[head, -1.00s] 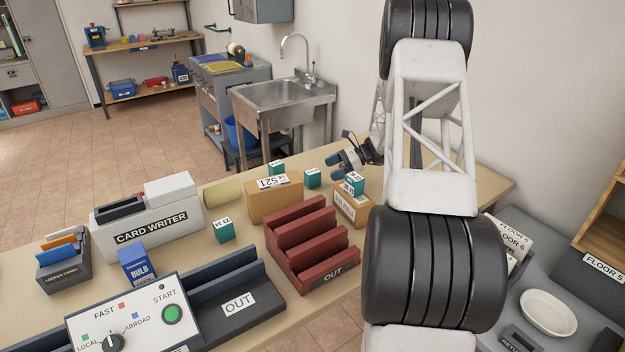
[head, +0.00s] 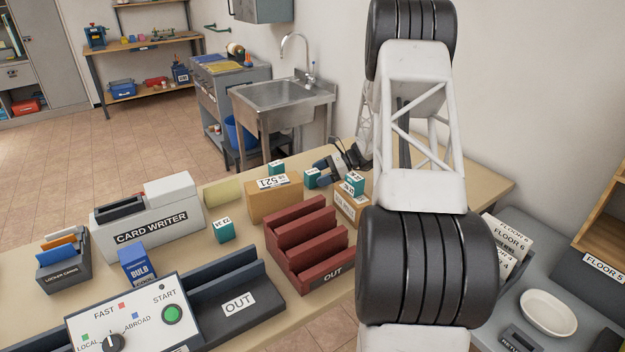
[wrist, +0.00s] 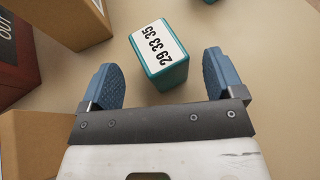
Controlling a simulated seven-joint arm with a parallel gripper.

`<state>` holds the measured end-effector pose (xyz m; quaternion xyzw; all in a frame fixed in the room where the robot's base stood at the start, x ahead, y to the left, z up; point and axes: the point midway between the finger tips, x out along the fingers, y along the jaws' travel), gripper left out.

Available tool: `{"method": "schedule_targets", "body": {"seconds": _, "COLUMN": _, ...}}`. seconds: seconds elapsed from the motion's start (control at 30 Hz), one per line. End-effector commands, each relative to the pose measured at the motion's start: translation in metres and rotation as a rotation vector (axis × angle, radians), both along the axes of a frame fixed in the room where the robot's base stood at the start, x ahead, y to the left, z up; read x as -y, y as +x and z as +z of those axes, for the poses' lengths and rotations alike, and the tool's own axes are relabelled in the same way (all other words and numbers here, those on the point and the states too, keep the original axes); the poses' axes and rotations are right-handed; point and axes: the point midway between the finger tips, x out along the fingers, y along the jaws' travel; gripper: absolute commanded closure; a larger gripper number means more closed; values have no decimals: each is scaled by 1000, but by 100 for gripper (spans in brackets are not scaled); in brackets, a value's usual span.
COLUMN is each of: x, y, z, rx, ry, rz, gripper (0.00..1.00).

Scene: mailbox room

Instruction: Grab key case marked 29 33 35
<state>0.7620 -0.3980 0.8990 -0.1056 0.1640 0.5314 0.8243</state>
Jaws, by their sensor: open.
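A teal key case (wrist: 168,62) with a white top label reading 29 33 35 stands on the table in the wrist view. In the head view it appears to be the teal case (head: 310,179) right of the 521 box, its label not readable there. My gripper (wrist: 163,80) is open and empty, with blue fingertips on either side of the case's near end. Gaps show between the case and both fingers. In the head view my gripper (head: 326,172) is just right of that case, partly hidden by my arm.
Other teal cases stand behind (head: 276,168) and at left (head: 223,232). A red rack (head: 297,240) is nearer.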

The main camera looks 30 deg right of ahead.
Motion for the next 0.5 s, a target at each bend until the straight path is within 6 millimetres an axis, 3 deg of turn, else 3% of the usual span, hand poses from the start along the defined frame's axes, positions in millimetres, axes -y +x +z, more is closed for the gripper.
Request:
{"method": "schedule_targets", "body": {"seconds": 0.2, "x": -17, "y": 8, "z": -8, "rx": 0, "ry": 0, "rz": -1, "gripper": 13}}
{"method": "schedule_targets", "body": {"seconds": 0.5, "x": -20, "y": 9, "z": -9, "rx": 0, "ry": 0, "rz": -1, "gripper": 13}}
